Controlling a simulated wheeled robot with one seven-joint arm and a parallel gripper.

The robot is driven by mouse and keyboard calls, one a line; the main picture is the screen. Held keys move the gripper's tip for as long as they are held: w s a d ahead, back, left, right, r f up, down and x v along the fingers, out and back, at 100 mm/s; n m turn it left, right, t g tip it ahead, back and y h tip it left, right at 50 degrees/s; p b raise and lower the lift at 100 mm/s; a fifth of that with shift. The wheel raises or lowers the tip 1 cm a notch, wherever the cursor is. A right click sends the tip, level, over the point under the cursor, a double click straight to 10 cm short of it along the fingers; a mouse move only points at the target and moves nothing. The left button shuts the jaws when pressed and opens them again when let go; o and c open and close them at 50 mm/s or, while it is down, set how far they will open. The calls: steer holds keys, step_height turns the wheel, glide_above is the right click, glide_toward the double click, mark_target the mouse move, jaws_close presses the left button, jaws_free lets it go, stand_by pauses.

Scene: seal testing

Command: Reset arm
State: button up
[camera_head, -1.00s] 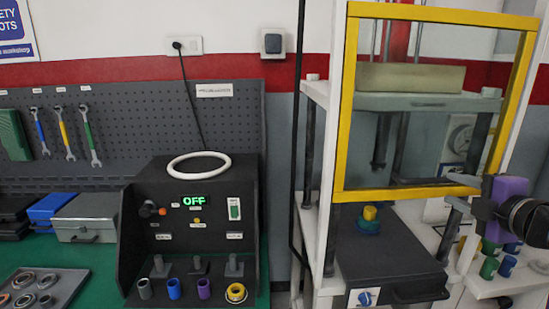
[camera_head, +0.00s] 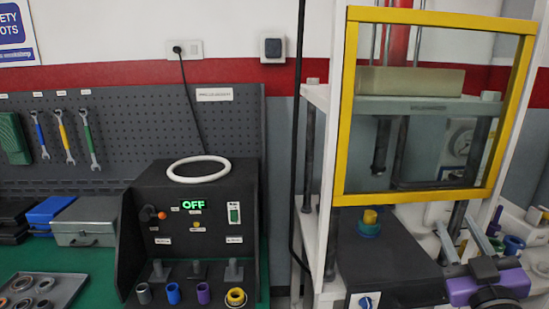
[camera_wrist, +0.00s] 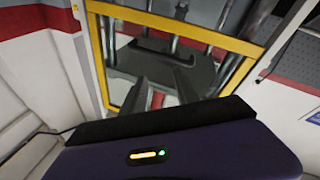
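My gripper (camera_head: 453,224) is at the lower right of the head view, in front of the press and to the right of its dark base. Its two fingers are apart with nothing between them, and its body is purple. The fingers also show in the wrist view (camera_wrist: 161,82), pointing toward the press. A yellow piece on a teal one (camera_head: 369,222) stands on the press's dark base (camera_head: 395,265), left of my gripper and apart from it.
The press has a yellow-framed clear guard (camera_head: 341,110), raised above the base. Several coloured rings and cylinders (camera_head: 513,245) stand behind my gripper at the right. A black test box (camera_head: 140,245) reading OFF stands on the green bench, with a white ring (camera_head: 198,169) on top.

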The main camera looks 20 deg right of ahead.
steer(key=s+a+f+g+y, duration=0.1)
steer(key=s+a+f+y, duration=0.4)
steer(key=s+a+f, duration=0.6)
steer(key=s+a+f+g+y, duration=0.2)
steer(key=s+a+f+y, duration=0.3)
steer(key=s+a+f, duration=0.6)
steer(key=s+a+b, duration=0.1)
steer(key=s+a, duration=0.4)
steer(key=shift+s+a+f+n, duration=0.3)
steer(key=shift+s+n, duration=0.05)
steer(key=shift+n, duration=0.05)
